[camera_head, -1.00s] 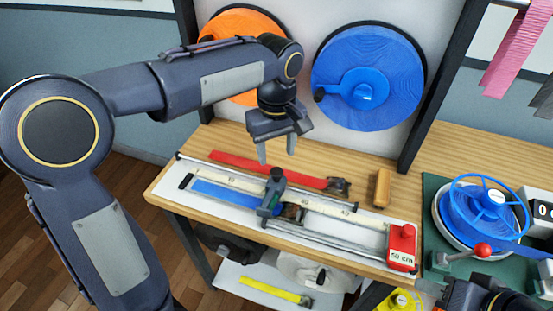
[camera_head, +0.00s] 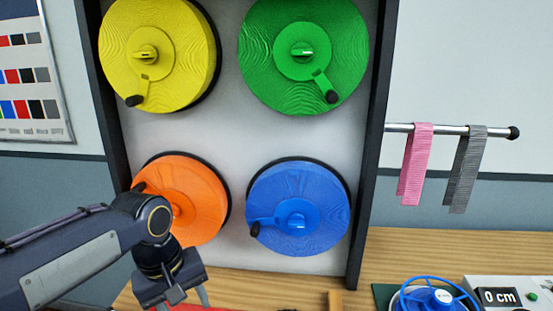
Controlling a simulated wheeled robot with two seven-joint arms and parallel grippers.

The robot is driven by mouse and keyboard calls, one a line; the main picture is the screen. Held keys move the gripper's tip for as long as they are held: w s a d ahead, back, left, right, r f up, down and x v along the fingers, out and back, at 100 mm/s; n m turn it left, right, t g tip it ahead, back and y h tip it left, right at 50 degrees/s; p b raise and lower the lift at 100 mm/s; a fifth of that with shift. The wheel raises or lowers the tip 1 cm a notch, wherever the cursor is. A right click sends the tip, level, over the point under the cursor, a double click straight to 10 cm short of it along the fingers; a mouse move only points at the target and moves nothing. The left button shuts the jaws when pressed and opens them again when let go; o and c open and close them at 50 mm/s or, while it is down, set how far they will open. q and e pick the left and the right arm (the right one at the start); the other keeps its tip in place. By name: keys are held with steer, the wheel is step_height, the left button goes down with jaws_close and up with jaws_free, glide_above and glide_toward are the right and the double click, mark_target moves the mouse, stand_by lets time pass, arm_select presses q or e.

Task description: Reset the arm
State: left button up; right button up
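My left arm comes in from the left in the head view. Its gripper (camera_head: 183,301) points down at the bottom edge, over the wooden bench (camera_head: 415,252). Its two fingers are apart, with nothing seen between them, and the tips are at or past the picture's edge. The arm's wrist is in front of the lower left part of the orange reel (camera_head: 205,200). My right gripper is not in view.
A yellow reel (camera_head: 185,45), a green reel (camera_head: 345,60) and a blue reel (camera_head: 325,195) hang on the wall panel. A rail at right holds pink (camera_head: 415,165) and grey (camera_head: 466,175) straps. A blue spoked wheel (camera_head: 405,303) and a "0 cm" display (camera_head: 498,296) stand at lower right.

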arm_select(q)
steer(key=s+a+f+m+t+h+p, duration=0.1)
steer(key=s+f+m+t, duration=0.1)
steer(key=s, duration=0.5)
steer(key=s+a+f+m+t+h, duration=0.1)
steer(key=s+a+f+m+t, duration=0.1)
steer(key=s, duration=0.6)
steer(key=shift+s+f+m+t+p, duration=0.25)
steer(key=shift+f+m+t+p, duration=0.05)
steer(key=shift+p, duration=0.05)
steer(key=shift+a, duration=0.1)
